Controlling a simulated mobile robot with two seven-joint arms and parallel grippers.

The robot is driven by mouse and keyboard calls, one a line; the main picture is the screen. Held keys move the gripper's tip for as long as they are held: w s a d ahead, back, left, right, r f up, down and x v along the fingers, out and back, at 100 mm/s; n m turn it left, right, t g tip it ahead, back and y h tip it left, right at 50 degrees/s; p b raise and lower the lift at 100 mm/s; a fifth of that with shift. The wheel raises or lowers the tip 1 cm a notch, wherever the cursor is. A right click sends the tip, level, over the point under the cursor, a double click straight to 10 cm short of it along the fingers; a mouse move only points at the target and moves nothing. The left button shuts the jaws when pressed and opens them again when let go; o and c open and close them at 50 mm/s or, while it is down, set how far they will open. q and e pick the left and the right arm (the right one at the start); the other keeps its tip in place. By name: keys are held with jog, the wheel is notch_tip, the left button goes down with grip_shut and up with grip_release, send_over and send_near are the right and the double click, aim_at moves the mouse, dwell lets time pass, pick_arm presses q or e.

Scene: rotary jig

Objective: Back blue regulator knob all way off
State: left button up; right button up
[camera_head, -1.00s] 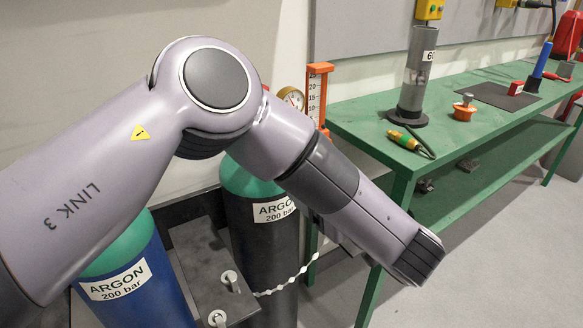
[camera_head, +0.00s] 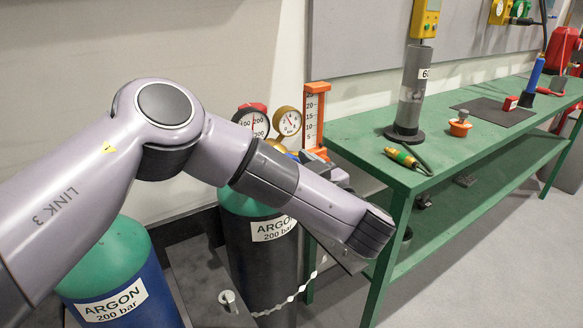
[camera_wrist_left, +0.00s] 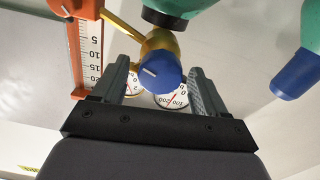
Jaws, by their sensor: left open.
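The blue regulator knob (camera_wrist_left: 162,76) shows in the left wrist view, on the front of a brass regulator body (camera_wrist_left: 158,44). A pale line marks the knob's face. My left gripper (camera_wrist_left: 160,72) is open, with one finger on each side of the knob. I see gaps between the fingers and the knob; the depth between them is hard to tell. Two gauges (camera_head: 288,121) (camera_head: 252,121) stand above the dark argon cylinder (camera_head: 262,262) in the head view. My left forearm covers much of the regulator there. My right gripper is not in view.
An orange flowmeter with a scale (camera_head: 314,112) stands close beside the gauges. A blue argon cylinder (camera_head: 130,305) with a green top is at the lower left. The green bench (camera_head: 450,150) stands to the right, holding a grey column (camera_head: 410,90) and a brass-ended connector (camera_head: 405,160).

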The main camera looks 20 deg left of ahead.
pick_arm(q)
jog(key=c, duration=1.1)
jog(key=shift+o, duration=0.2)
jog(key=shift+a+n+b, duration=0.1)
jog(key=shift+n+b, duration=2.95)
jog(key=shift+n, duration=0.45)
